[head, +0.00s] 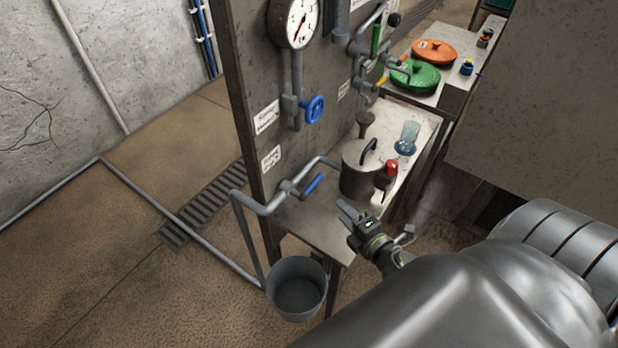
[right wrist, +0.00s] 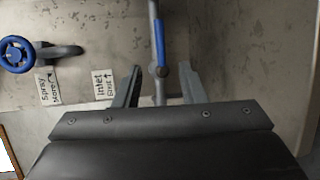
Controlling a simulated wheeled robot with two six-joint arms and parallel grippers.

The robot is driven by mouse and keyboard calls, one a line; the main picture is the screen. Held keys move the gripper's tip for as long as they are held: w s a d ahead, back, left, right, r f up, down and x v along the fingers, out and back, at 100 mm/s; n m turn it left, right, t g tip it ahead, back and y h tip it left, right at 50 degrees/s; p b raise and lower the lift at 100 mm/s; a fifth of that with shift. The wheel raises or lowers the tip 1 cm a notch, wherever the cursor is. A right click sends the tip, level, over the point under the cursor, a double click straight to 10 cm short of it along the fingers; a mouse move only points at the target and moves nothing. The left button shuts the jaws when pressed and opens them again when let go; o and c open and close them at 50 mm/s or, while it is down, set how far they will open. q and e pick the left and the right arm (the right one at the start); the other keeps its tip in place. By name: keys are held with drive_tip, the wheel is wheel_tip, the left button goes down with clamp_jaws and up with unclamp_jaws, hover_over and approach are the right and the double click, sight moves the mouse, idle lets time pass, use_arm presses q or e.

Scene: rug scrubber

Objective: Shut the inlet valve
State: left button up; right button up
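The inlet valve has a blue lever handle (head: 312,186) on a grey pipe at the panel's lower end. In the right wrist view the blue lever (right wrist: 160,42) lies roughly along the pipe, with its pivot at the lower end. The label beside it (right wrist: 104,84) reads "Inlet" with an arrow; its second word looks like "Shut". My right gripper (head: 349,213) is over the bench's front edge, apart from the lever. In its wrist view the fingers (right wrist: 158,88) are spread open and empty, with the pipe and pivot appearing between them. My left gripper is not in view.
A blue handwheel (head: 314,109) and a gauge (head: 296,20) are on the panel. A lidded metal pot (head: 358,174) and a red-topped item (head: 390,172) stand on the bench near my gripper. A bucket (head: 296,294) stands below the pipe. The floor at left is clear.

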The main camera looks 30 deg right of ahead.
sight(311, 186)
drive_tip(key=w+f, duration=0.1)
drive_tip(key=w, duration=0.4)
drive_tip(key=w+f, duration=0.1)
drive_tip(key=w, duration=0.4)
drive_tip(key=w+f, duration=0.1)
drive_tip(key=w, duration=0.5)
drive_tip(key=shift+d, duration=0.15)
drive_tip(key=shift+c, duration=0.4)
clamp_jaws()
